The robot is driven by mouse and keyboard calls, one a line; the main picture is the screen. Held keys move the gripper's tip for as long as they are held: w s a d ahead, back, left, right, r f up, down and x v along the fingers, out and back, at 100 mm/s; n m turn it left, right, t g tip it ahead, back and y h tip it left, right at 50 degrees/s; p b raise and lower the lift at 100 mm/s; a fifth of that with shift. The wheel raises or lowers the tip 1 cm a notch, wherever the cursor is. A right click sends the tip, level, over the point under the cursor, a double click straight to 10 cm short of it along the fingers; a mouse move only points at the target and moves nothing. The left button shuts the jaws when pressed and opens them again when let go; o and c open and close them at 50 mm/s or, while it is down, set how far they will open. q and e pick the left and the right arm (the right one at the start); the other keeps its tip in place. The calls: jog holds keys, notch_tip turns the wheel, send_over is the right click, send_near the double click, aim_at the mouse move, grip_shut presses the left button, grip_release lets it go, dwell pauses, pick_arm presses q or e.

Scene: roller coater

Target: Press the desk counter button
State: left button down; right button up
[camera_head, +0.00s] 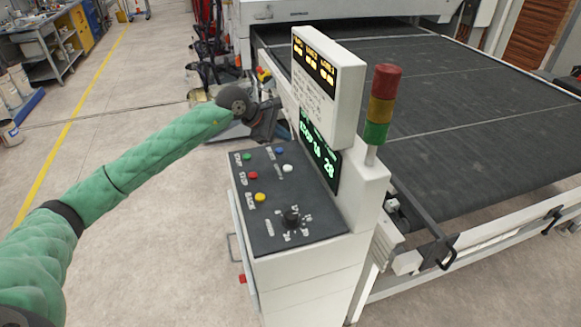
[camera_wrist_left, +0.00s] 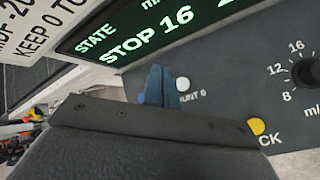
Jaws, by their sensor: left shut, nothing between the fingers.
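The control desk panel (camera_head: 262,220) has a white button (camera_head: 288,168), which also shows in the left wrist view (camera_wrist_left: 183,84) beside a partly hidden label ending in "UNT 0". A blue button (camera_head: 280,149) sits just behind it. My left gripper (camera_head: 274,136) is over the far end of the panel, near these two buttons. In the left wrist view its shut, empty fingertips (camera_wrist_left: 159,84) appear just left of the white button and cover part of the label. I cannot tell whether they touch the panel. My right gripper is not in view.
The panel also carries green (camera_head: 247,156), red (camera_head: 252,175) and yellow (camera_head: 260,197) buttons and a black knob (camera_head: 291,217). A display tower (camera_head: 330,95) and signal lamp (camera_head: 380,105) rise at the right edge. A wide dark conveyor (camera_head: 450,110) lies behind. Open floor is at left.

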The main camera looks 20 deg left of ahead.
aim_at(284, 168)
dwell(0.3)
